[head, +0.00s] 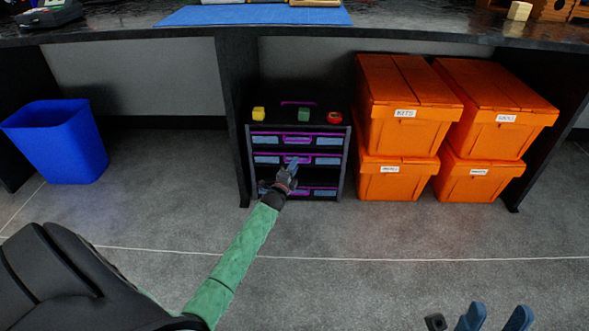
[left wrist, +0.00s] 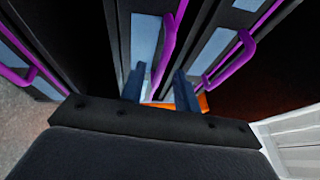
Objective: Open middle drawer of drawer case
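The dark drawer case (head: 345,180) stands on the floor under the counter. It has several grey-blue-labelled drawers with purple handles, and they look shut. The middle drawer (head: 327,161) is at mid-height; its front also shows in the left wrist view (left wrist: 146,38). My left gripper (head: 294,163) is at this drawer's front, partly hiding it. In the left wrist view its two blue fingers (left wrist: 160,75) are apart, with the purple handle (left wrist: 170,45) running between them. Contact with the handle cannot be told. My right gripper (head: 496,316) is open and empty at the bottom right.
Yellow, green and red items (head: 304,114) stand on top of the case. Stacked orange crates (head: 410,105) stand close to its right. A black counter leg (head: 238,110) is just left, and a blue bin (head: 58,140) further left. The floor before the case is clear.

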